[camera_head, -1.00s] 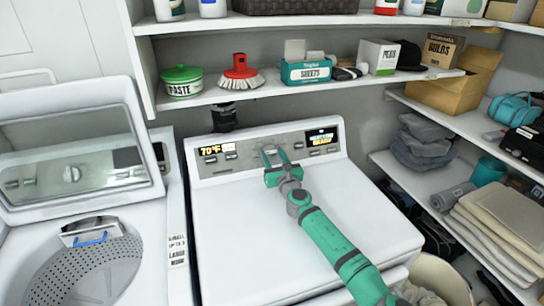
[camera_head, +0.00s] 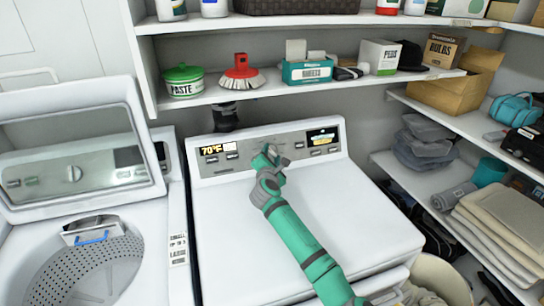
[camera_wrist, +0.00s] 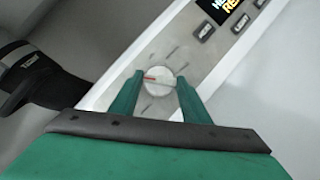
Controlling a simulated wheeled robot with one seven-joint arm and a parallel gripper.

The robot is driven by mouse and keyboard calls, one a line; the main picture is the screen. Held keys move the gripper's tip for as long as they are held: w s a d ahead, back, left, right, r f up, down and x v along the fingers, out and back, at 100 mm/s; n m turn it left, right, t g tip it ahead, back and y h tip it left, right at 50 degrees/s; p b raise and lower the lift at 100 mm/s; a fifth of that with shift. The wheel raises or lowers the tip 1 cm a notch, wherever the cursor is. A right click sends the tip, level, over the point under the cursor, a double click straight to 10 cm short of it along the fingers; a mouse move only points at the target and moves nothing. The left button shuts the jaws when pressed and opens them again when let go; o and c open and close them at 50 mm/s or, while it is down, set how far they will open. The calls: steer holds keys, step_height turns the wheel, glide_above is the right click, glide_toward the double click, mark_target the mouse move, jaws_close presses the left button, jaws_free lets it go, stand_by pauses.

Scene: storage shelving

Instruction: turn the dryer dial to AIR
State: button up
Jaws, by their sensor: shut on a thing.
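The dryer (camera_head: 300,215) is white, with a grey control panel (camera_head: 212,166) along its back edge. The round dial (camera_wrist: 160,78) is at the panel's middle, pale with a red pointer mark in the wrist view. My gripper (camera_head: 270,154) is at the panel in the head view and hides most of the dial there. In the wrist view its green fingers (camera_wrist: 159,84) are on either side of the dial, shut on it. The marks around the dial are too small and blurred to read, so I cannot tell which one the pointer is at.
A shelf (camera_head: 300,91) above the panel holds a green-lidded paste tin (camera_head: 183,82), a red brush (camera_head: 242,70) and boxes. An open washer (camera_head: 75,170) stands left. Shelves with folded cloths (camera_head: 500,215) are at right. A dark duct (camera_wrist: 40,78) is beside the panel.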

steer(key=m+g, duration=0.1)
steer(key=m, duration=0.2)
steer(key=m+g+h, duration=0.1)
steer(key=m, duration=0.2)
steer(key=shift+a+r+m+g, duration=0.15)
steer(key=shift+r+m+g, duration=0.05)
steer(key=shift+m+g, duration=0.2)
steer(key=m+g, duration=0.1)
steer(key=m, duration=0.1)
steer(key=m+g, duration=0.1)
steer(key=m, duration=0.1)
steer(key=shift+w+r, duration=0.15)
steer(key=shift+w, duration=0.05)
steer(key=shift+d+m, duration=0.2)
steer(key=shift+m, duration=0.1)
steer(key=o, duration=1)
steer(key=shift+a, duration=0.1)
steer(key=shift+o, duration=0.2)
